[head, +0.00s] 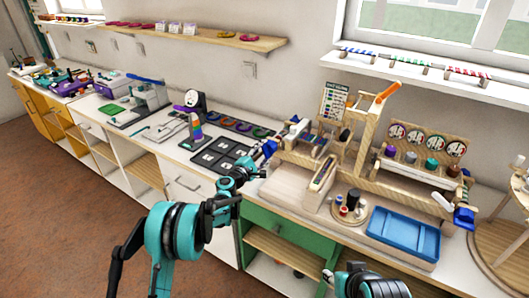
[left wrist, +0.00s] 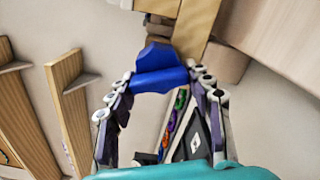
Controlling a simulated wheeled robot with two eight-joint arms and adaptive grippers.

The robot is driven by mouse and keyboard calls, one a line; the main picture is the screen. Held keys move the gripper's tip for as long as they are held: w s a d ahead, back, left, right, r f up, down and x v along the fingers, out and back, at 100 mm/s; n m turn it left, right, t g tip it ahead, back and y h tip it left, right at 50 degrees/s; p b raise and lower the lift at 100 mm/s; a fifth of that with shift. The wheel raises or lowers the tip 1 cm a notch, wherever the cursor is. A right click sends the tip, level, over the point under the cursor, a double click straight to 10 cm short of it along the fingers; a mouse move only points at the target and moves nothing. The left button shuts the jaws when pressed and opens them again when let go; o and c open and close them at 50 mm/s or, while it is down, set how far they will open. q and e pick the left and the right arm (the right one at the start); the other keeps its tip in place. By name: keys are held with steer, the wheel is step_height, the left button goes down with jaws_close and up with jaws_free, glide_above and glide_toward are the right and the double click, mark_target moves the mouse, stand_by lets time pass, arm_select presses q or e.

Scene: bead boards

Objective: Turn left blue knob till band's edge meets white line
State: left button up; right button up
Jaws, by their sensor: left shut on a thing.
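The left blue knob (head: 269,148) is at the left end of the wooden board rig (head: 290,158). In the left wrist view the blue knob (left wrist: 160,78) sits between the two fingers of my left gripper (left wrist: 160,88), at their tips. My left gripper (head: 258,160) is shut on it. A second blue knob (head: 464,217) is at the rig's right end. Part of my right arm shows at the bottom of the head view; its fingers cannot be made out. The band's edge and the white line are too small or hidden to tell.
A blue tray (head: 405,234) and a round wooden board (head: 349,210) with small pots stand in front of the rig. Dark panels (head: 222,154) lie to the left. An orange-tipped lever (head: 387,93) rises above the rig. Wooden pieces (left wrist: 70,100) flank the left gripper.

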arm_select(q)
steer(key=shift+f+n, duration=0.1)
steer(key=shift+n, duration=0.4)
steer(key=o, duration=1.2)
steer(key=shift+c, duration=0.2)
steer(key=v, duration=1.2)
